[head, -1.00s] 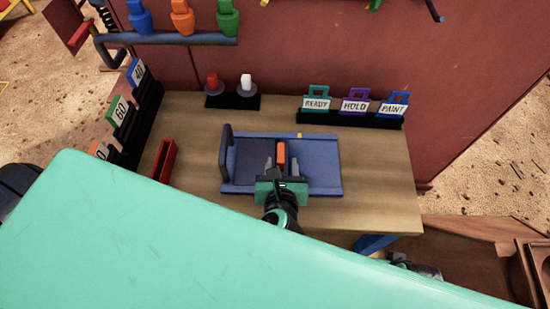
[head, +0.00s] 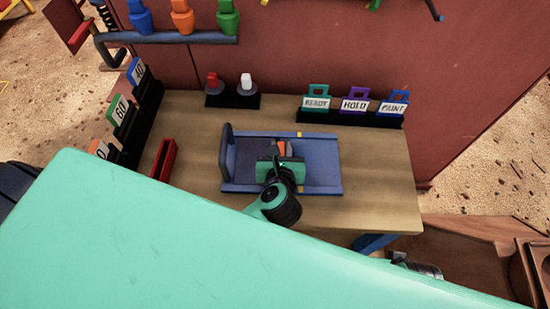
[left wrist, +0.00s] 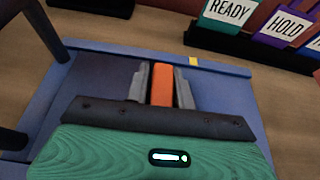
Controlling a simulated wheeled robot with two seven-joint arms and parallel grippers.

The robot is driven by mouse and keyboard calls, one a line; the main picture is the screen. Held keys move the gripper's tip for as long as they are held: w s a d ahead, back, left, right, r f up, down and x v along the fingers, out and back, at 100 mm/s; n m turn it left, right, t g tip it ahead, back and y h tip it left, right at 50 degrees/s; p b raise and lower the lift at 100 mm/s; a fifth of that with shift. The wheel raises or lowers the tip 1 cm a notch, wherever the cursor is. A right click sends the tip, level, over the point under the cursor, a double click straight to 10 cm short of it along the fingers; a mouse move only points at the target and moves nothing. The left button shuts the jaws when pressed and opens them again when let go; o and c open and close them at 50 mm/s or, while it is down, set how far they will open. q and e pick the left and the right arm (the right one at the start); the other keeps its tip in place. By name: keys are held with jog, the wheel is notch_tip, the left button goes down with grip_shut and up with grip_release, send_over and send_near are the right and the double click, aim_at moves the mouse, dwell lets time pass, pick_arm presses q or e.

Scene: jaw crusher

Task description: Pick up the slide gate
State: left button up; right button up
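The slide gate appears to be the flat blue piece (head: 318,172) with raised edges and an upright dark handle at its left end, lying on the wooden table. An orange grip (left wrist: 162,86) stands up near its middle. My left gripper (head: 281,149) is over it, pointing down. In the left wrist view its grey fingers (left wrist: 163,88) stand close against both sides of the orange grip and look shut on it. The gripper's body hides the grip's lower part. The blue piece rests flat.
READY, HOLD and PAINT tags stand in a black rack (head: 357,119) at the back right. Numbered tags stand in a rack (head: 128,130) at the left. A red open holder (head: 164,160) and a red and white knob pair (head: 231,98) are nearby. The table's right side is clear.

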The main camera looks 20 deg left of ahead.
pick_arm(q)
grip_shut()
dwell(0.8)
jog(key=shift+r, duration=0.15)
dwell(0.3)
